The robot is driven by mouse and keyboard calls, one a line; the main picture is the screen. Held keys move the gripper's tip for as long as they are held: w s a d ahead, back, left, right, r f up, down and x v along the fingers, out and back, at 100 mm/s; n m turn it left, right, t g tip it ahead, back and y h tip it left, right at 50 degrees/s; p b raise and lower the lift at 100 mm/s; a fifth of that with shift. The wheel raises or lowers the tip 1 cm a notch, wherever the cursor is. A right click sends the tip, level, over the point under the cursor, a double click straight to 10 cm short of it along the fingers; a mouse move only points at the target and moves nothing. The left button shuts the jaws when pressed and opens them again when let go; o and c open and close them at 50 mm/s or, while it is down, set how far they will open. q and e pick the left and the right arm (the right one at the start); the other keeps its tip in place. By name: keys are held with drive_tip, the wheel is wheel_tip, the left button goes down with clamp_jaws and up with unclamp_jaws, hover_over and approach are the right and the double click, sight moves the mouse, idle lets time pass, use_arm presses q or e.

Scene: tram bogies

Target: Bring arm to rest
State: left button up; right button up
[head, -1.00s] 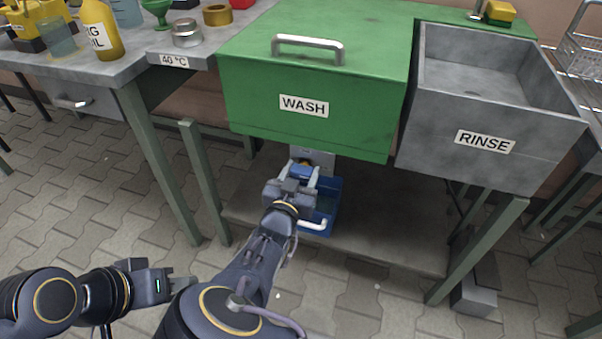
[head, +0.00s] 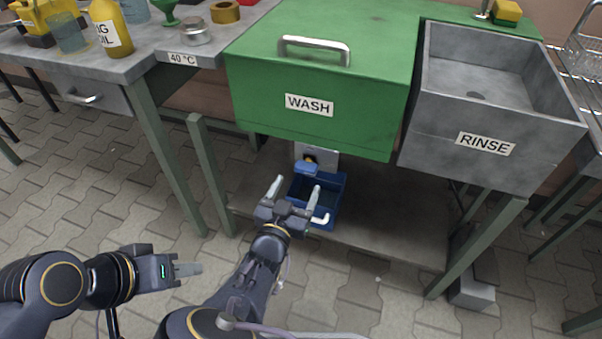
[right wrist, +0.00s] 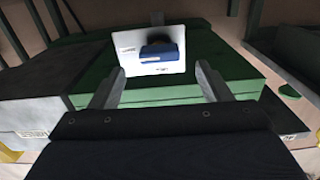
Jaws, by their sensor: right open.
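My right gripper (head: 295,194) is open and empty in the head view, in front of the wash unit's underside. Its two fingers also show spread apart in the right wrist view (right wrist: 158,88). Beyond it is a grey plate (head: 328,157) with a blue handle (head: 307,166), below the green WASH box (head: 330,122). The plate (right wrist: 165,66) and blue handle (right wrist: 162,50) show between and beyond the fingers in the wrist view, apart from them. My left gripper (head: 188,269) is at the lower left over the floor; its fingers look together, with nothing visible in them.
Green table legs (head: 170,160) stand to the left. A grey RINSE sink (head: 440,135) is at the right. The paved floor (head: 90,190) at left is open.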

drive_tip(key=shift+s+a, duration=0.1)
drive_tip(key=shift+s, duration=0.35)
drive_tip(key=w+d+f+m+g+y, duration=0.1)
drive_tip(key=d+f+g+y, duration=0.2)
drive_tip(key=g+y, duration=0.35)
drive_tip(key=s+d+r+n+g+y, duration=0.35)
drive_tip(key=s+d+r+y, duration=0.25)
drive_tip(key=s+d+r, duration=0.7)
drive_tip(key=s+d+f+g+h, duration=0.1)
drive_tip(key=s+d+f+h, duration=0.15)
drive_tip(key=s+d, duration=0.6)
wheel_tip(320, 180, up, 37)
drive_tip(key=s+a+p, duration=0.1)
drive_tip(key=p, duration=3.6)
drive_tip(key=shift+s+a+g+h, duration=0.2)
drive_tip(key=shift+s+g+h, duration=0.1)
